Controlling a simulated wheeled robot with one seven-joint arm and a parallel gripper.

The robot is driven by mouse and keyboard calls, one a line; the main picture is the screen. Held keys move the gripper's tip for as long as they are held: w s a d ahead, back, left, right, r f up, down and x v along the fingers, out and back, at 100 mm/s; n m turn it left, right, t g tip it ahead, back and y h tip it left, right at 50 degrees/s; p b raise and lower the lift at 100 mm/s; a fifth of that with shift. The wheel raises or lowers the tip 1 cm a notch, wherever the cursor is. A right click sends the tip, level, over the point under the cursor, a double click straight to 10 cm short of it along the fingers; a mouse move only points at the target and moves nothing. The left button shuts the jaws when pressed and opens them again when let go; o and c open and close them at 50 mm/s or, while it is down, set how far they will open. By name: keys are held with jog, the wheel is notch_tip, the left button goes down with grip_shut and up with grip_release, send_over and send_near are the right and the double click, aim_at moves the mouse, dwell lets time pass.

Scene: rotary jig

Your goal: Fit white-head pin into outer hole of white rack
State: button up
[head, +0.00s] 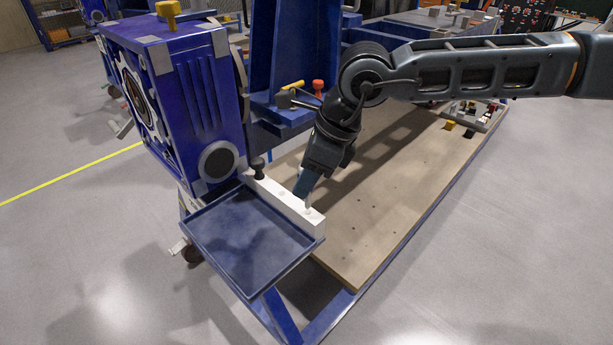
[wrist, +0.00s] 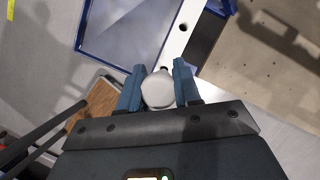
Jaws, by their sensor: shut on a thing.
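The white rack (head: 284,203) is a long bar along the back edge of a blue tray. In the wrist view the rack (wrist: 175,46) runs up from my fingers and shows one dark open hole. My gripper (head: 304,195) is over the rack's near right end. In the wrist view my gripper (wrist: 157,84) is shut on the white-head pin (wrist: 158,91), with one blue finger on each side of the head. The head hides most of the shaft and the spot under it, so I cannot tell whether the pin is in a hole.
A black-headed pin (head: 257,164) stands at the rack's far left end. The blue tray (head: 232,263) in front is empty. A blue machine block (head: 185,100) rises behind the rack's left end. The wooden board (head: 365,215) to the right is mostly clear.

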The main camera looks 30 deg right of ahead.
aim_at(307, 208)
jog(key=shift+f+b, duration=2.85)
jog(key=shift+b, duration=0.05)
jog(key=o, duration=1.1)
jog(key=shift+o, duration=0.2)
jog(key=v, duration=0.7)
jog(key=shift+r, duration=0.35)
jog(key=shift+s+d, duration=0.1)
